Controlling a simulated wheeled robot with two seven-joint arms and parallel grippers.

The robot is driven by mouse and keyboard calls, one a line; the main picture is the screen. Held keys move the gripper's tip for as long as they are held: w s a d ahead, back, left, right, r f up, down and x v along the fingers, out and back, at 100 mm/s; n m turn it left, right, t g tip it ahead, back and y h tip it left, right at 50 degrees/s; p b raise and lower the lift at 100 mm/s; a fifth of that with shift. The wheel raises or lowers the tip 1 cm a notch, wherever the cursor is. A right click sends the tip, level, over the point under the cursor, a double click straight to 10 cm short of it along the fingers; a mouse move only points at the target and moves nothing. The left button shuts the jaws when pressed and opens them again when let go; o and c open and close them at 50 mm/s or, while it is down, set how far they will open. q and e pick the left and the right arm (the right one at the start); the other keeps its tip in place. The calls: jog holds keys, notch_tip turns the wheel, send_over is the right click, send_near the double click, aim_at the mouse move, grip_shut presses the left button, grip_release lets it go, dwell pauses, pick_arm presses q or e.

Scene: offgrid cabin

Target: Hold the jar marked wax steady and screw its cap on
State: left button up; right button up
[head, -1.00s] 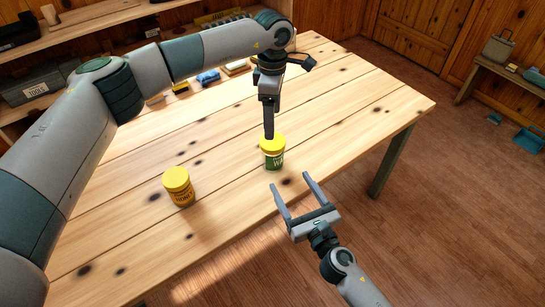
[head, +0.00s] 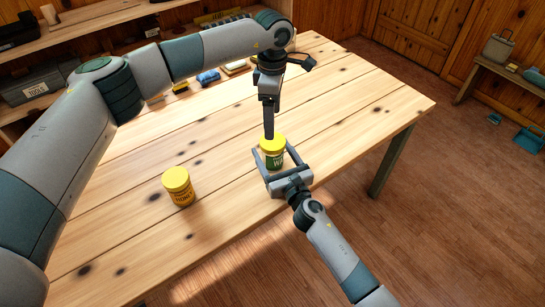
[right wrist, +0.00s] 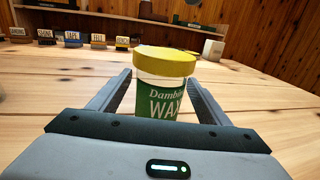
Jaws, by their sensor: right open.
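The wax jar (head: 275,160) stands upright on the table, with a green label and a yellow cap (head: 272,144) on top. In the right wrist view the jar (right wrist: 158,104) shows its WAX lettering, and the cap (right wrist: 165,61) sits on it; how tightly cannot be told. My right gripper (head: 270,163) is open, low over the table, its fingers reaching along both sides of the jar. My left gripper (head: 269,122) points down at the cap from above. Its fingers are edge-on, so their opening is hidden, and they do not show in the right wrist view.
A second yellow-capped jar (head: 178,187) stands on the table (head: 345,100) to the left, under my left arm. Small blocks and a grey toolbox (head: 35,84) are at the back. The table's right half is clear.

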jog(key=shift+w+a, duration=0.1)
jog(key=shift+w, duration=0.05)
grip_shut()
pick_arm(q)
jog(key=shift+n, duration=0.3)
